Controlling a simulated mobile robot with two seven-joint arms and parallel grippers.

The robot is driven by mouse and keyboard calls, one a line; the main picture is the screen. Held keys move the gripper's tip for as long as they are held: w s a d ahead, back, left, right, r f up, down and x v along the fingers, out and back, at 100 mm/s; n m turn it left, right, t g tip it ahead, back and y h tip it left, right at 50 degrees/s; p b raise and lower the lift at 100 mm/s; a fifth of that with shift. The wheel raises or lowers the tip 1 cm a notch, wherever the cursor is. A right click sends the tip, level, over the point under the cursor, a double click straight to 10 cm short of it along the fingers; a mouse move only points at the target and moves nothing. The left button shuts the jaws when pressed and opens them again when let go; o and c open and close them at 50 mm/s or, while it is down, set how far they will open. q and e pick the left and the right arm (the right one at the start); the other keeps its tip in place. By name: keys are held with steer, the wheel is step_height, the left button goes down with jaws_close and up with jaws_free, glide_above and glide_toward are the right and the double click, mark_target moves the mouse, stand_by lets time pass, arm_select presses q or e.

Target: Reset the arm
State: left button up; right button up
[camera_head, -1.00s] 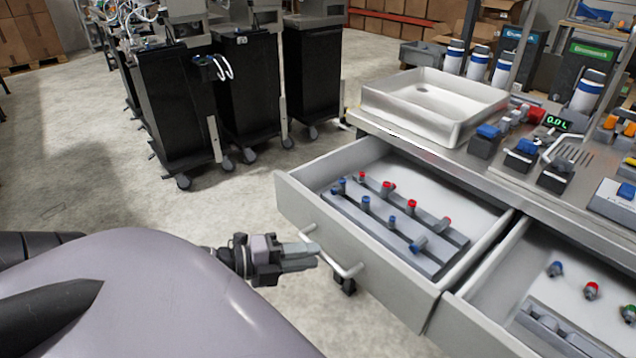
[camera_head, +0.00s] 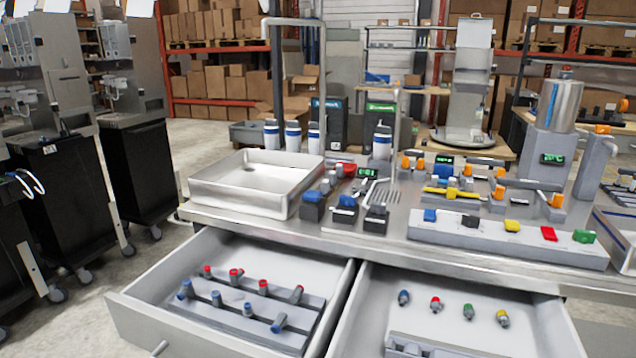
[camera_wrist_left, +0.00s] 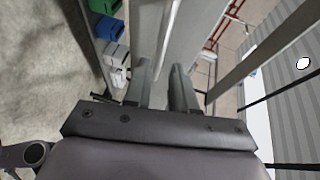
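My left gripper (camera_wrist_left: 163,85) shows only in the left wrist view. Its two grey fingers stand apart with a gap between them, and nothing is held there. No arm or gripper of mine shows in the head view, and my right gripper is in neither view. The left open drawer (camera_head: 140,312) holds a grey rack with several red-topped and blue-topped fittings. The right open drawer (camera_head: 556,330) holds several loose small fittings in blue, red, green and yellow.
A metal workbench (camera_head: 480,258) carries a white tray (camera_head: 240,205), dispensers, valves and a grey panel with coloured buttons (camera_head: 500,240). Both drawers stick out at the front. Black cabinets (camera_head: 60,190) stand on the left, with open floor between them and the bench.

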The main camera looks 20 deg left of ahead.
arm_select(q)
steer(key=s+d+f+n+g+y+p, duration=0.2)
steer(key=d+f+n, duration=0.3)
steer(key=d+n, duration=0.3)
steer(key=s+d+f+n+g+y+p, duration=0.1)
steer(key=s+d+f+n+y+p, duration=0.1)
steer(key=d+f+n, duration=0.3)
steer(key=s+d+n+y, duration=0.1)
steer(key=d+n, duration=0.3)
steer(key=n, duration=0.3)
steer(key=shift+d+g+p, duration=0.3)
steer(key=shift+g, duration=0.1)
